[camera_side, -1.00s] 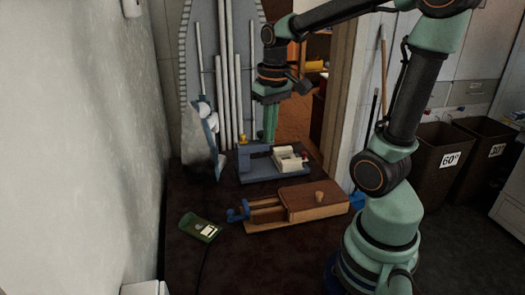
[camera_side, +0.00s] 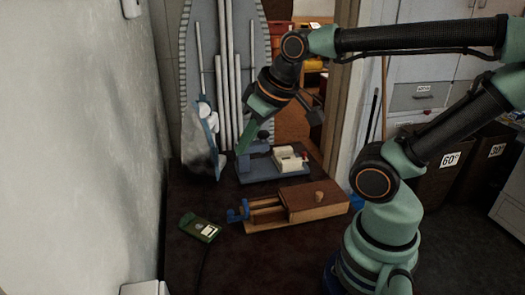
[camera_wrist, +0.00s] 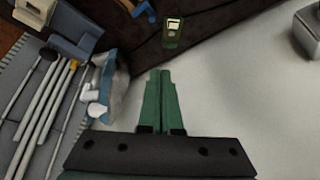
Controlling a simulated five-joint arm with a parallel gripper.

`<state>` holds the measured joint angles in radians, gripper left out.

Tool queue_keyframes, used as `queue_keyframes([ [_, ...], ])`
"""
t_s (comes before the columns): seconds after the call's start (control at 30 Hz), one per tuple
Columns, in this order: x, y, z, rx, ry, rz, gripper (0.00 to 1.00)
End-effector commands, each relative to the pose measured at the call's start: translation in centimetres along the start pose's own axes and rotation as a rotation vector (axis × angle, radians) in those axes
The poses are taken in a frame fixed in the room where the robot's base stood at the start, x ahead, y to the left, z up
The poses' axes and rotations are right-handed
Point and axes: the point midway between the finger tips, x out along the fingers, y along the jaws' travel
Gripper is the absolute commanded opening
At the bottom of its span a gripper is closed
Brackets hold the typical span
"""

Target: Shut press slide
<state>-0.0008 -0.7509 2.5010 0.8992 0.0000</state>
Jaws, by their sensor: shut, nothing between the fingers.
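The press (camera_side: 250,160) is a blue-grey device with an upright block at its left and a flat base. A cream slide block (camera_side: 288,158) with a small red part sits on the right of the base, with a space between it and the upright. In the wrist view part of the press (camera_wrist: 75,30) shows at the upper left. My gripper (camera_side: 240,150) is shut and empty, its green fingers slanting down to the left by the press's upright; I cannot tell if they touch it. In the wrist view the closed fingertips (camera_wrist: 160,72) point toward the pale wall.
A wooden box (camera_side: 315,202) with a knob and a blue-ended frame lies in front of the press. A green device (camera_side: 200,228) lies at front left. A blue and white upright object (camera_side: 202,145) stands left of my gripper near the wall. The dark front tabletop is mostly free.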

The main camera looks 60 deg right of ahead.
Motion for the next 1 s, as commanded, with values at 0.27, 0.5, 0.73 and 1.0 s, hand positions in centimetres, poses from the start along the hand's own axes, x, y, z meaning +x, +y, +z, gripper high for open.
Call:
queue_keyframes([
  [0.27, 0.2, 2.8, -1.8, 0.071, -0.052, 0.041, 0.35],
  [0.5, 1.6, 10.8, -5.1, 0.247, -0.172, 0.12, 0.35],
  [0.73, 3.9, 20.3, -5.6, 0.426, -0.284, 0.17, 0.35],
  [1.0, 7.1, 31.9, -1.8, 0.639, -0.402, 0.195, 0.35],
])
